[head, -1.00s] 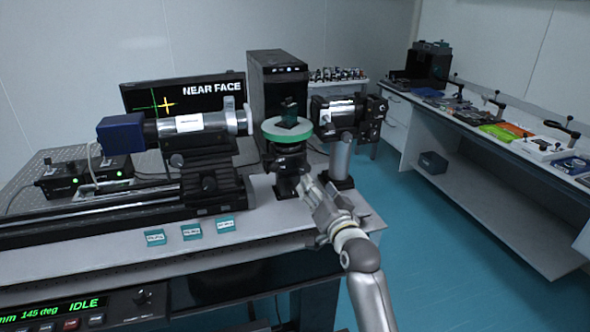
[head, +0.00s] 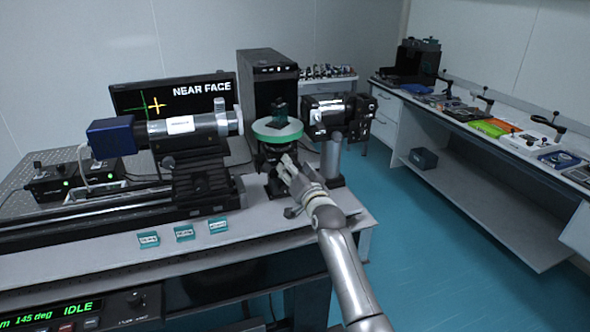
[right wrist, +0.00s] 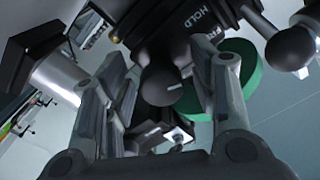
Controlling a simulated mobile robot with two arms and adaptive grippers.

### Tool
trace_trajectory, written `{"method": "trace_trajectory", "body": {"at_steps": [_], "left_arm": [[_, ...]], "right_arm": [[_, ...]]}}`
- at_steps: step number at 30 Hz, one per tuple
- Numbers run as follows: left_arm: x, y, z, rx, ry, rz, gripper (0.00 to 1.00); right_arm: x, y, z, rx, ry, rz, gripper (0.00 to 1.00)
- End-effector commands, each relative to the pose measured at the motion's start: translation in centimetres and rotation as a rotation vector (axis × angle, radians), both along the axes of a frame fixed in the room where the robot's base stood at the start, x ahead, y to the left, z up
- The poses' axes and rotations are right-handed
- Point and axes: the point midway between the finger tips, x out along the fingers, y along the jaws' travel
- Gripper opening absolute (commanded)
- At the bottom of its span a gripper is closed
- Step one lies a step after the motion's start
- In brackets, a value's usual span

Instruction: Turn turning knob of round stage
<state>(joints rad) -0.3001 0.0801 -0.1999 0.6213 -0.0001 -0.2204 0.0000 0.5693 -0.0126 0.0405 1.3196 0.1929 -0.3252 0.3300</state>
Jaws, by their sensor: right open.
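The round stage (head: 277,133) has a green rim and a pale top, and stands on a black mount in the middle of the head view. A small dark block (head: 279,113) sits on it. My right gripper (head: 287,172) reaches up to the mount below the stage. The green rim (right wrist: 235,80) shows behind the right finger. My left gripper is out of view.
A blue-ended cylinder instrument (head: 165,131) lies left of the stage, and a black camera-like unit (head: 338,112) on a post stands close to its right. Small teal blocks (head: 184,232) lie on the table front. A monitor (head: 180,98) reads NEAR FACE.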

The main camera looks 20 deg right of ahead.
Motion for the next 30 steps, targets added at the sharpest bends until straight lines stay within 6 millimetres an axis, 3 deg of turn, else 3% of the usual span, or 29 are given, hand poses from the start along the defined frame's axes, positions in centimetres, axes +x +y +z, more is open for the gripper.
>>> {"method": "trace_trajectory", "body": {"at_steps": [8, 19, 30], "left_arm": [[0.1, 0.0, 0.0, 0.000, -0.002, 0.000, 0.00], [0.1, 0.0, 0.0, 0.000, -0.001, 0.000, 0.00], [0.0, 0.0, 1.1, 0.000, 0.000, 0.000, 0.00]], "right_arm": [[0.1, 0.0, 0.0, 0.000, 0.000, 0.000, 0.53], [0.1, 0.0, 0.0, 0.000, 0.000, 0.000, 0.07], [0.1, -0.1, -0.1, -0.349, -0.011, 0.001, 0.07]]}}
